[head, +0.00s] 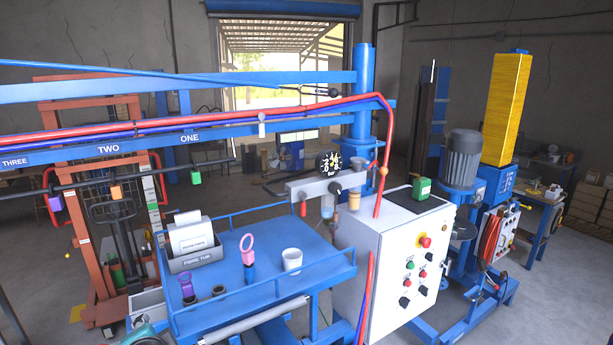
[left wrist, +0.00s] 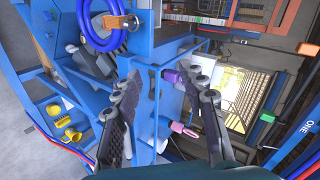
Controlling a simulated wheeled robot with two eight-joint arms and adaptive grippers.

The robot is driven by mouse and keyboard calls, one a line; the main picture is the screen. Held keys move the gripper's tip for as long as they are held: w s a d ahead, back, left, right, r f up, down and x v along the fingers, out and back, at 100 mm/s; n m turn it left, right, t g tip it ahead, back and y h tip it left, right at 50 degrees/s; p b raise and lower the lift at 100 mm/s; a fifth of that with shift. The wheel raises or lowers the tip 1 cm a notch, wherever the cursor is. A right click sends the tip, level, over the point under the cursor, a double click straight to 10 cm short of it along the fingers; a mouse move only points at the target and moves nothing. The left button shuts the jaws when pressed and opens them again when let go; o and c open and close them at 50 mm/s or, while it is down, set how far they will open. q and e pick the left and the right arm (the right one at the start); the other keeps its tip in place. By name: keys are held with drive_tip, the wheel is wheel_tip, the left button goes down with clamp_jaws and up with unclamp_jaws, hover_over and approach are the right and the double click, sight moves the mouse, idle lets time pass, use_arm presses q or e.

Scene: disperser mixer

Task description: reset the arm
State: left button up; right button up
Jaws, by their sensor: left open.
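In the left wrist view my left gripper (left wrist: 160,90) is open, its two dark fingers spread apart with nothing held between them. The view is tilted, with a blue frame between and beyond the fingers. In the head view a small teal piece at the bottom left edge may be part of my arm; I cannot tell. A blue overhead boom (head: 190,137) marked ONE, TWO and THREE crosses the left half and meets a blue post (head: 363,95). My right gripper shows in neither view.
A blue railed tray (head: 255,292) carries a grey file box (head: 190,243), a pink-ringed item (head: 248,258) and a white cup (head: 292,259). A white control cabinet (head: 378,262) stands to its right. Red and blue hoses run along the boom. Open floor lies at far right.

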use_arm(q)
drive_tip(key=s+d+f+n+g+h+b, duration=0.1)
drive_tip(key=s+d+f+n+g+h, duration=0.15)
drive_tip(key=s+d+f+n, duration=0.4)
drive_tip(key=s+d+f+n+g+h, duration=0.1)
drive_tip(key=s+d+f+n+h, duration=0.25)
drive_tip(key=d+f, duration=0.45)
wheel_tip(320, 180, down, 33)
drive_tip(key=a+m+b, duration=0.1)
drive_tip(key=b, duration=3.2)
drive_tip(key=shift+t, duration=0.35)
drive_tip(key=shift+s+f, duration=0.1)
